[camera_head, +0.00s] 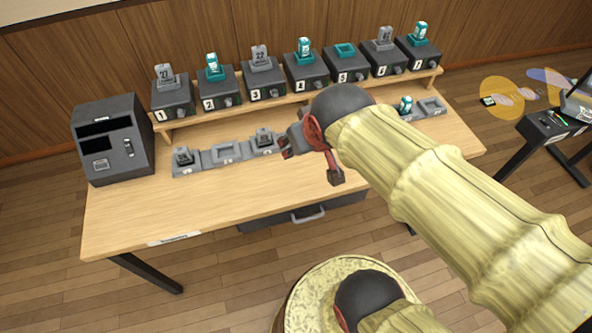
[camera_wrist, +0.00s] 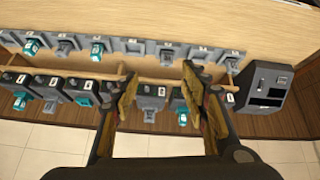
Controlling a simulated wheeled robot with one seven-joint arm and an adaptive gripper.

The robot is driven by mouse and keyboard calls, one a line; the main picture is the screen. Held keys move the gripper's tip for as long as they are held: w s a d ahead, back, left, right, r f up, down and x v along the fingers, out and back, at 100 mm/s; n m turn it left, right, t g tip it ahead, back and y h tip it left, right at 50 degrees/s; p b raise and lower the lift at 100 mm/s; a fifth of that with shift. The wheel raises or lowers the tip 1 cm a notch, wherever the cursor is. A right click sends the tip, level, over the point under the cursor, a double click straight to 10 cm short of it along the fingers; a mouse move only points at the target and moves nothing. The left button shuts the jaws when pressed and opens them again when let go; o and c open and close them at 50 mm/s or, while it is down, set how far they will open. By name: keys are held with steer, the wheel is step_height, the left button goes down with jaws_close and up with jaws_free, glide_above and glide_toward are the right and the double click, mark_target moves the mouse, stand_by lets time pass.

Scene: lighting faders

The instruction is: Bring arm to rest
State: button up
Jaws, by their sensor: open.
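My gripper (camera_head: 310,166) is open and empty above the middle of the wooden table (camera_head: 240,196), with its red-and-black fingers spread. In the wrist view my gripper (camera_wrist: 160,84) shows two brown-padded fingers apart with nothing held between them. The upper part of the arm, in a yellow ribbed sleeve, reaches across the right of the head view. It hides part of the table and of the front row of holders.
Several numbered black boxes (camera_head: 220,92) stand on a raised shelf, most with grey or teal modules upright; box 5 (camera_head: 346,67) has none. Grey holders (camera_head: 222,153) lie in front. A dark machine (camera_head: 112,141) stands at left. The table's front left is clear.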

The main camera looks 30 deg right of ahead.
steer(key=s+a+n+g+y, duration=0.1)
steer(key=s+a, duration=0.4)
steer(key=s, duration=0.1)
steer(key=shift+s+a+r+y, duration=0.2)
steer(key=shift+s+r+y, duration=0.1)
steer(key=shift+s, duration=0.1)
stand_by(0.8)
